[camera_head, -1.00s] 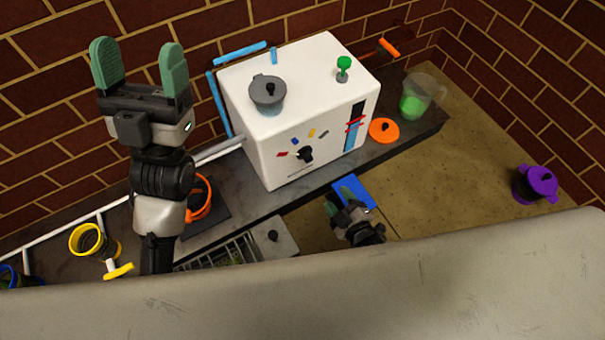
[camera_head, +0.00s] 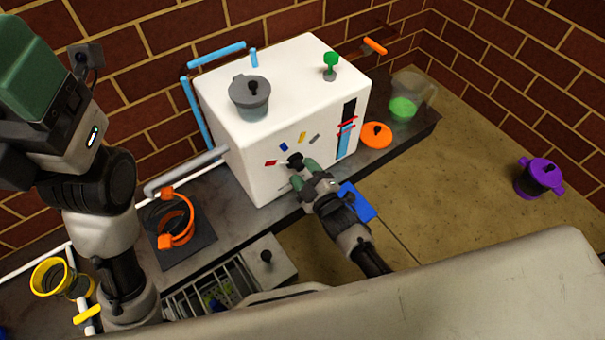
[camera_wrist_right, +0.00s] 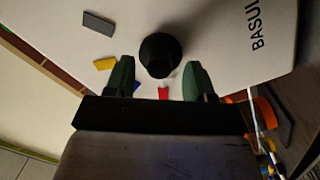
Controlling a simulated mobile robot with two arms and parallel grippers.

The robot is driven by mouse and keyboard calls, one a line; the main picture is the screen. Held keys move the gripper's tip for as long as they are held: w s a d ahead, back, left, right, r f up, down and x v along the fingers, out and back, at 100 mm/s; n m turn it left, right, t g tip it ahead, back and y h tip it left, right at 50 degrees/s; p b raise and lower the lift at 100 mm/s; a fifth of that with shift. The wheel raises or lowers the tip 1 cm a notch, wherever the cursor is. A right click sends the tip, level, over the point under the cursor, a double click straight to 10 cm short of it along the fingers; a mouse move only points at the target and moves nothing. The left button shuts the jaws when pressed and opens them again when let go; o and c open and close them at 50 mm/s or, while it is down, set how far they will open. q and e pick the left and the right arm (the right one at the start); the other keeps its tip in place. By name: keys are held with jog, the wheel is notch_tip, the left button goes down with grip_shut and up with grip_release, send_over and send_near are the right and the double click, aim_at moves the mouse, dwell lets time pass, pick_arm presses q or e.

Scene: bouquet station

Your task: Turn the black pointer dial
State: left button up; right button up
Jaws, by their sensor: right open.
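The black pointer dial (camera_head: 295,160) is on the front face of the white box (camera_head: 262,190). Its pale pointer tip faces the red mark (camera_head: 271,163); blue (camera_head: 284,147), yellow (camera_head: 302,137) and grey (camera_head: 315,139) marks arc above. My right gripper (camera_head: 304,173) is open at the dial's lower right. In the right wrist view, the dial (camera_wrist_right: 160,54) lies between and just beyond my open fingertips (camera_wrist_right: 160,78); I cannot tell if they touch it. My left gripper (camera_head: 30,65) is at the upper left, partly cut off, away from the box.
A grey lidded pot (camera_head: 250,98) and a green knob (camera_head: 330,66) are on top of the box. An orange lid (camera_head: 376,135) and a clear jug (camera_head: 410,98) stand to its right. A blue piece (camera_head: 358,202) lies beside my right wrist. An orange ring-shaped item (camera_head: 177,222) is at left.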

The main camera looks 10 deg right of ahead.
jog(key=shift+w+a, duration=0.2)
jog(key=shift+w, duration=0.25)
jog(key=c, duration=0.9)
